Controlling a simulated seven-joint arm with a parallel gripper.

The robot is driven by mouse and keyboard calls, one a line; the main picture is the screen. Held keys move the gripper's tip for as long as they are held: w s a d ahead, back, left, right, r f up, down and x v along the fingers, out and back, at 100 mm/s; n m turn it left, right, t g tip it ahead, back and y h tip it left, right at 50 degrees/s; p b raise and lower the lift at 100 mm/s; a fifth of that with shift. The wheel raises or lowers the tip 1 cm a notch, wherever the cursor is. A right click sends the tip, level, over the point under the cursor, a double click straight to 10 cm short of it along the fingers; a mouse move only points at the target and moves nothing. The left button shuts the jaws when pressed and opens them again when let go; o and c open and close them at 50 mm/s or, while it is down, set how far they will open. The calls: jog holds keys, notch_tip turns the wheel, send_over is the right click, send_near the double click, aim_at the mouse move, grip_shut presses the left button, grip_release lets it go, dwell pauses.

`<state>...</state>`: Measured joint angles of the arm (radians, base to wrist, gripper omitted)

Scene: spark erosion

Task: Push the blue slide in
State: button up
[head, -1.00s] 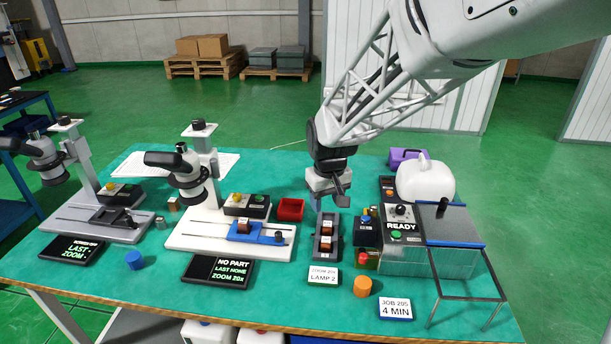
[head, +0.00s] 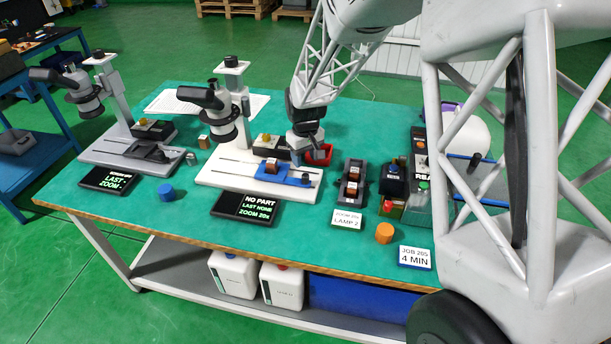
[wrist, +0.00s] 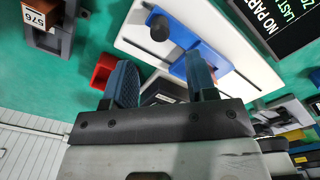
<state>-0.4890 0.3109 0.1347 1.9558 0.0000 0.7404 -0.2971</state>
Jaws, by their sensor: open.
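The blue slide (head: 290,178) lies on the white base (head: 225,180) of the middle microscope (head: 222,115), toward the base's right end. It carries a small brown block (head: 271,167) and has a black knob (head: 305,179) at its right end. My gripper (head: 312,151) is behind the slide's right part, by the red bin. In the wrist view my gripper (wrist: 163,82) is open with nothing between its fingers. The blue slide (wrist: 182,36) and its knob (wrist: 160,27) show beyond the fingers; the right finger covers part of the slide.
The red bin (head: 323,157) and a dark button box (head: 268,144) stand close to my gripper. A dark rack (head: 351,185) with brown blocks stands to the right. The display (head: 245,207) in front reads NO PART. A grey microscope (head: 82,95) stands at left.

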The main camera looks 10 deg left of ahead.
aim_at(305, 174)
jog(key=shift+f, duration=0.1)
dwell(0.3)
jog(key=shift+f, duration=3.75)
jog(key=shift+c, duration=0.3)
grip_shut()
